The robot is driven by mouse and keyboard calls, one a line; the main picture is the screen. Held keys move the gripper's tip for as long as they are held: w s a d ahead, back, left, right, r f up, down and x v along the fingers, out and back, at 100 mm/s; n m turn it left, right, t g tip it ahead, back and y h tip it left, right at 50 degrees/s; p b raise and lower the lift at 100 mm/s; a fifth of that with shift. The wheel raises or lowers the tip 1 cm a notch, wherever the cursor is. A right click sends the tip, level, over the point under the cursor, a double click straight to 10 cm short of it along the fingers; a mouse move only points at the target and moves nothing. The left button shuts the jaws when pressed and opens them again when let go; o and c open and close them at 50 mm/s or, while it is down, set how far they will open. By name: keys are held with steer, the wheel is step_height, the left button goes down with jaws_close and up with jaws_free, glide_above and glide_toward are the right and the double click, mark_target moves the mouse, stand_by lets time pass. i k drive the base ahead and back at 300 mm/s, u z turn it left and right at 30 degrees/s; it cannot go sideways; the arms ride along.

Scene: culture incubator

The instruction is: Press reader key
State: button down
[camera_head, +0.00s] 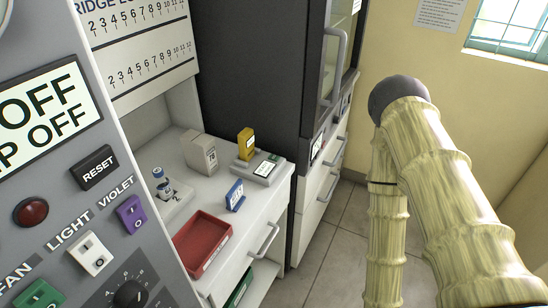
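A small pale device that looks like the reader (273,177) sits on the white counter, near its right end by the dark cabinet. It has a small light display (264,169) and a small green patch that may be its key (273,158). A yellow block (246,143) with a pale label stands upright at its back left; I cannot tell whether it is seated in the device. My gripper is not in view. Nothing is seen touching the reader.
A blue labelled block (235,195), red tray (203,243), beige box (199,152) and small bottle (159,179) are on the counter. A grey control panel (60,170) fills the left. A tall dark cabinet (262,70) stands right of the counter. Tiled floor (328,240) is open.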

mark_target(274, 158)
steer(key=u, duration=1.35)
steer(key=k, duration=0.75)
steer(key=z, duration=1)
steer(key=i, duration=0.5)
steer(key=z, duration=0.1)
